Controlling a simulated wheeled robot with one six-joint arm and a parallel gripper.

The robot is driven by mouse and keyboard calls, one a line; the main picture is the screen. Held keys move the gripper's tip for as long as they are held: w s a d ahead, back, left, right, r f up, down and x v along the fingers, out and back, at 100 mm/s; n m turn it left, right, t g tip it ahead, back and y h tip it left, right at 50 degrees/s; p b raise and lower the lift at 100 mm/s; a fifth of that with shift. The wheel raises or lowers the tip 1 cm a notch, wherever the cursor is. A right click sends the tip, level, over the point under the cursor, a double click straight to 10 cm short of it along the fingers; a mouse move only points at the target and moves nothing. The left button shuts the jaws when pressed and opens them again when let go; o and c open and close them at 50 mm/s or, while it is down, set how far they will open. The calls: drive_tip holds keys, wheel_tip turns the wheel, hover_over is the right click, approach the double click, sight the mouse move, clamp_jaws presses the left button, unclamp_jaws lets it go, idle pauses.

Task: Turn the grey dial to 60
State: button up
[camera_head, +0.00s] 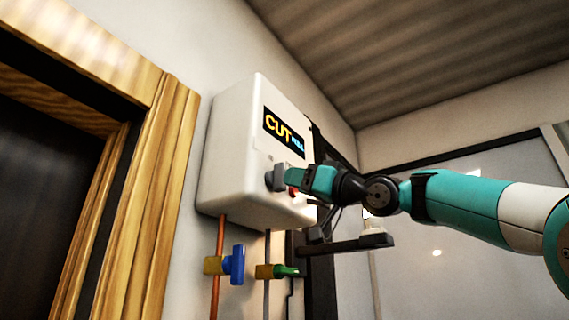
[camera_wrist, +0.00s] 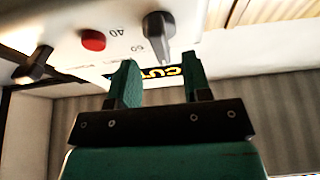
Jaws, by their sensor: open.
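The grey dial (camera_head: 275,178) sits on the front of a white box (camera_head: 235,160) on the wall, below the "CUT" label. In the wrist view the grey dial (camera_wrist: 158,30) lies just beyond the fingertips, roughly in line with the gap between them. Its pointer end points down in that picture, and the numbers 40 and 60 are printed beside it, upside down. My gripper (camera_head: 303,177) is open at the box front, close to the dial. In the wrist view my gripper (camera_wrist: 160,60) shows two parted teal fingers with nothing between them. Whether a finger touches the dial is unclear.
A red button (camera_wrist: 93,40) is beside the dial, and a dark knob (camera_wrist: 35,65) lies farther left. Under the box are pipes with a blue valve (camera_head: 235,265) and a green valve (camera_head: 285,271). A wooden door frame (camera_head: 160,190) stands left.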

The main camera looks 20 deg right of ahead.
sight(284, 190)
drive_tip(key=p+x, duration=0.2)
drive_tip(key=x, duration=0.2)
drive_tip(key=shift+w+a+r, duration=0.1)
drive_tip(key=shift+w+a, duration=0.1)
drive_tip(key=shift+w, duration=0.05)
drive_tip(key=shift+c, duration=0.3)
drive_tip(key=shift+s+d, duration=0.1)
clamp_jaws()
